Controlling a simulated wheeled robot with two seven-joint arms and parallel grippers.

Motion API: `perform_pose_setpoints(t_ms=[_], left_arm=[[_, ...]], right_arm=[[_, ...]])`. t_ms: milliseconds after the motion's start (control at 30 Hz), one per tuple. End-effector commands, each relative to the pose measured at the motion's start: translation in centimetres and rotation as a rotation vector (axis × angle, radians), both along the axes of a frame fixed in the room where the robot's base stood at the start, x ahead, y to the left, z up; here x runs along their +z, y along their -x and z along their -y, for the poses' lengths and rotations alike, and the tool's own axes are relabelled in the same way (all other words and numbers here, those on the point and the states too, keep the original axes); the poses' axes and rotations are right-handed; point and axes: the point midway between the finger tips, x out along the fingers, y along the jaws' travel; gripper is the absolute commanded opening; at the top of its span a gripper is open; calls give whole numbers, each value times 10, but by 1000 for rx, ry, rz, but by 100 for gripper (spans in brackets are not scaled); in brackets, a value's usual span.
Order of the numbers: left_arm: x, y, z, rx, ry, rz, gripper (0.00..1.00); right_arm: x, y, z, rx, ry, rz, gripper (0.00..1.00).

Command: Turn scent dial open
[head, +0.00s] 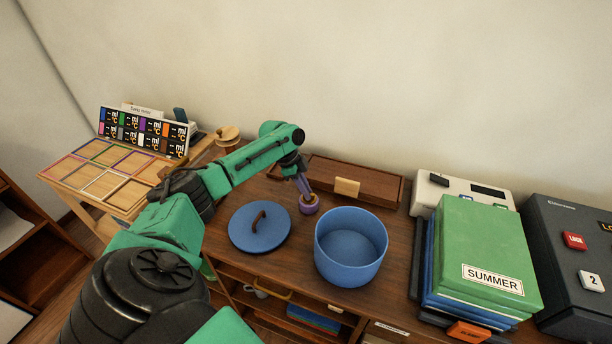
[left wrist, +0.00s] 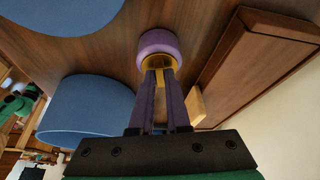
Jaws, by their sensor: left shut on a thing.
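The scent dial is a small purple round piece (head: 309,205) with a gold-yellow part on top, standing on the brown wooden cabinet top between the blue lid and the blue pot. My left gripper (head: 305,191) reaches down on it from above. In the left wrist view the purple dial (left wrist: 158,42) sits at the fingertips, and the two fingers of my left gripper (left wrist: 159,75) are shut on its gold-yellow part. Whether the dial is turned open cannot be told. My right gripper is not in view.
The blue lid (head: 260,228) lies left of the dial, and the open blue pot (head: 351,247) stands close on its right. A low wooden box (head: 375,184) is behind. Stacked folders (head: 487,252) and a dark box (head: 570,262) stand at right.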

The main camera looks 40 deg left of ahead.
Motion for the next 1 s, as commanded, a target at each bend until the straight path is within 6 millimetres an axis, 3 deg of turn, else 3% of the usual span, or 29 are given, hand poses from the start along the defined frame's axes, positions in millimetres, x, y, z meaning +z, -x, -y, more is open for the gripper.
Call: perform_pose_setpoints(t_ms=[800,833,900,1000], left_arm=[[0,0,-1,-1,-1,0,0],[0,0,-1,-1,-1,0,18],[0,0,-1,-1,-1,0,45],[0,0,0,-1,-1,0,45]], right_arm=[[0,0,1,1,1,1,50],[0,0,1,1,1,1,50],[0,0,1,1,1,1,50],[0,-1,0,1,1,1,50]])
